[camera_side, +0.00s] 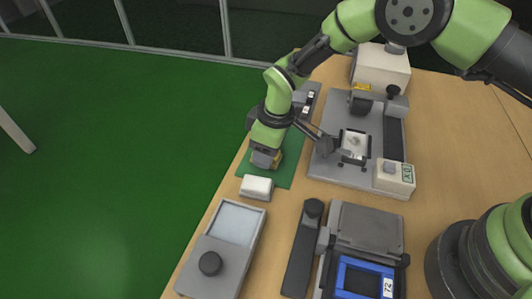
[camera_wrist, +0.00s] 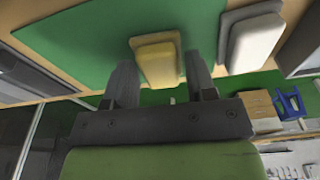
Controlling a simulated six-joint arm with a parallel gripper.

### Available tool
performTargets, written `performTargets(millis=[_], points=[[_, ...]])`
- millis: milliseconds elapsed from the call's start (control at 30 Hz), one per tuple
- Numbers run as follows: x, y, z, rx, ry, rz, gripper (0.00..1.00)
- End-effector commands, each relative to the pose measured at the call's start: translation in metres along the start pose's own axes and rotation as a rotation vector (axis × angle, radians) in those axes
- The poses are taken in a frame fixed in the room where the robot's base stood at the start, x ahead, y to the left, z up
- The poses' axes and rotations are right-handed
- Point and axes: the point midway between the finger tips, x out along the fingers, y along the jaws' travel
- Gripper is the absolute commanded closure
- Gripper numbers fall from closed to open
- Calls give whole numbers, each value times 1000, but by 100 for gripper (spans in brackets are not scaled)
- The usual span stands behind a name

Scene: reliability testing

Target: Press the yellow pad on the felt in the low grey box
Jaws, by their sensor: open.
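The yellow pad (camera_wrist: 158,62) lies on a green mat (camera_wrist: 90,45). In the side view only a bit of the yellow pad (camera_side: 277,160) shows beside my gripper (camera_side: 266,160). In the wrist view my gripper (camera_wrist: 162,78) is open, with one finger on each side of the pad. I cannot tell whether the fingers touch it. The low grey box (camera_side: 196,281) stands at the front left of the bench, with pale grey felt (camera_side: 235,222) in its far part and a black knob on its near part.
A white block (camera_side: 256,187) lies between the mat and the grey box; it also shows in the wrist view (camera_wrist: 252,43). Right of the mat is a grey machine plate (camera_side: 335,172). A dark bar (camera_side: 300,255) and a device with a blue-framed part (camera_side: 368,227) stand at the front.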

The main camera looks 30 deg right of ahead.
Motion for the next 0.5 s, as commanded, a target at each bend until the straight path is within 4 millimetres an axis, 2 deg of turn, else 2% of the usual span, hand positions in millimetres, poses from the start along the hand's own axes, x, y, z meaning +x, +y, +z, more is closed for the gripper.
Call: performTargets(millis=[167,233,267,500], points=[[0,0,0,0,0,0,51],[0,0,0,0,0,0,67],[0,0,0,0,0,0,71],[-5,0,-1,-1,3,1,71]])
